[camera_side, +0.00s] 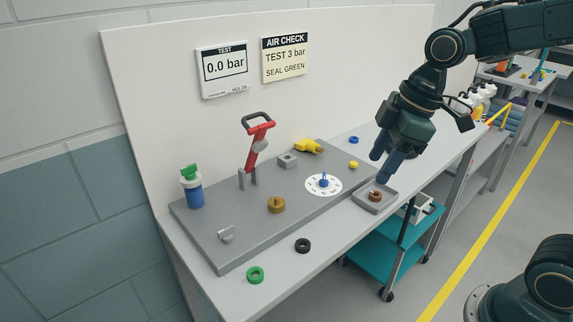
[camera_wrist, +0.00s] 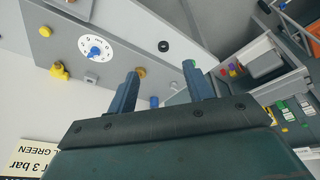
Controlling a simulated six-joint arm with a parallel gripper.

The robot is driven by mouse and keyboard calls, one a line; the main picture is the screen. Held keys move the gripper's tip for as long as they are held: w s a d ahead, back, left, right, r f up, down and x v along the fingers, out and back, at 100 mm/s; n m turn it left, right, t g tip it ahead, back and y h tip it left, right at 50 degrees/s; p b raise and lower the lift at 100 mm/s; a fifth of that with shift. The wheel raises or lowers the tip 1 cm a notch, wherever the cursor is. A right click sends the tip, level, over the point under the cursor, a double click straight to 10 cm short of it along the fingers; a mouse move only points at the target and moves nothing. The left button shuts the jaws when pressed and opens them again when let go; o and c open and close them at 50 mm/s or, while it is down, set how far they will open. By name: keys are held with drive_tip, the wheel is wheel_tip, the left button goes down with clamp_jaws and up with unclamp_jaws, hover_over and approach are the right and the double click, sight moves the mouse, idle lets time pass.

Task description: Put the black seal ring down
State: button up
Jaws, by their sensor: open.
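The black seal ring (camera_side: 303,245) lies flat on the bench's front strip, in front of the grey board. It also shows in the wrist view (camera_wrist: 163,46), beyond the fingertips and between their lines. My gripper (camera_side: 381,166) is raised over the right end of the board, near the tray. Its two blue fingers are apart in the wrist view (camera_wrist: 162,78), with nothing held between them. The ring is well away from the fingers and not touched by them.
A green ring (camera_side: 255,275) lies left of the black one; a blue ring (camera_side: 354,139) lies at the back. A grey tray (camera_side: 362,203) holds a brown ring (camera_side: 375,195). The board (camera_side: 245,225) carries a red lever (camera_side: 258,145), brass fitting (camera_side: 276,205) and dial (camera_side: 324,185).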

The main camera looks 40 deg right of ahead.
drive_tip(key=s+d+r+m+t+h, duration=0.2)
drive_tip(key=s+d+m, duration=0.1)
drive_tip(key=s+m, duration=0.6)
drive_tip(key=shift+s+d+r+t, duration=0.2)
drive_tip(key=shift+s+d+t, duration=0.15)
drive_tip(key=shift+s, duration=1.55)
